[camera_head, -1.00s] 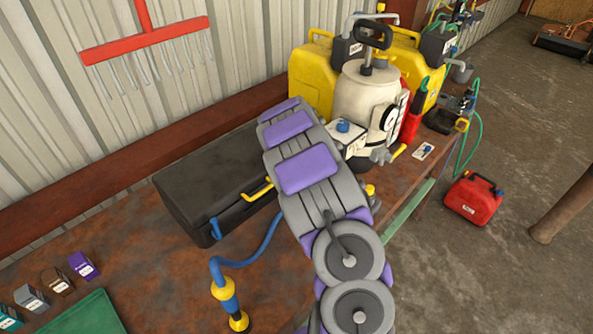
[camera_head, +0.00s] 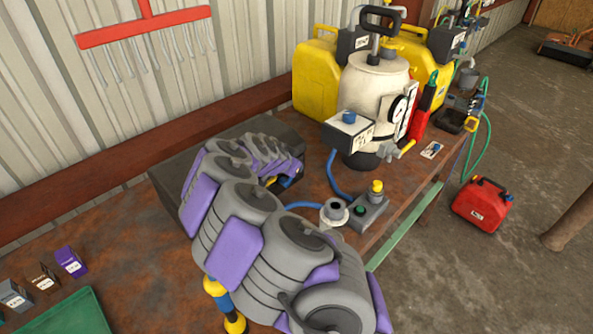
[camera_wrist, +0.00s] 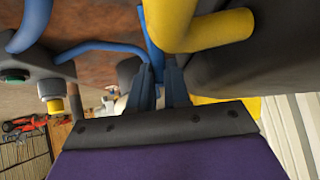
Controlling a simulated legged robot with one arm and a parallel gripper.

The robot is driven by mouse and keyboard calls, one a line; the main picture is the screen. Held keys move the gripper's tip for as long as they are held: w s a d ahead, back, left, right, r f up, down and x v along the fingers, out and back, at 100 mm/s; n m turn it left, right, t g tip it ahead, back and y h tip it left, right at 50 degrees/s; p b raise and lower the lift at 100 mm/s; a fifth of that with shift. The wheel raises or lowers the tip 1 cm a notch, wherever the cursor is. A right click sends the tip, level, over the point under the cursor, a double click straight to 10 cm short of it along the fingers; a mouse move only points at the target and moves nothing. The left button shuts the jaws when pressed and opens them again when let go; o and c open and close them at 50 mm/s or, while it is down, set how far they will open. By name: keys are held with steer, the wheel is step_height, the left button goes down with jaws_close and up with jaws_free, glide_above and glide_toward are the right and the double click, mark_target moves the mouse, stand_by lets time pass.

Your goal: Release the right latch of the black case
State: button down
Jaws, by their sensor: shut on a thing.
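The black case (camera_head: 172,187) lies on the rusty workbench, largely hidden behind my arm in the head view. Its dark side also shows in the wrist view (camera_wrist: 225,72). The yellow handle (camera_wrist: 205,32) sticks out of the case's front, beside my gripper. My gripper (camera_wrist: 159,78) is at the case's front, with its two dark fingers close together on the blue right latch (camera_wrist: 151,35). In the head view the gripper is mostly hidden by my arm; a bit of blue shows near its end. The left latch is hidden behind my arm.
A cream tank (camera_head: 372,90) and yellow jerrycans (camera_head: 318,80) stand behind, right of the case. A small grey box with a yellow knob (camera_head: 368,210) and blue hoses lie close to my arm. Small labelled boxes (camera_head: 70,262) and a green tray (camera_head: 75,315) are at left.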

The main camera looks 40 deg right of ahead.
steer(key=shift+a+f, duration=0.1)
steer(key=shift+f, duration=0.05)
steer(key=c, duration=1.3)
jaws_free()
steer(key=shift+w+a, duration=0.1)
steer(key=shift+o, duration=1)
steer(key=shift+a+r, duration=0.25)
steer(key=shift+r, duration=0.25)
steer(key=p+v, duration=0.3)
steer(key=v, duration=1.3)
steer(key=shift+a, duration=0.35)
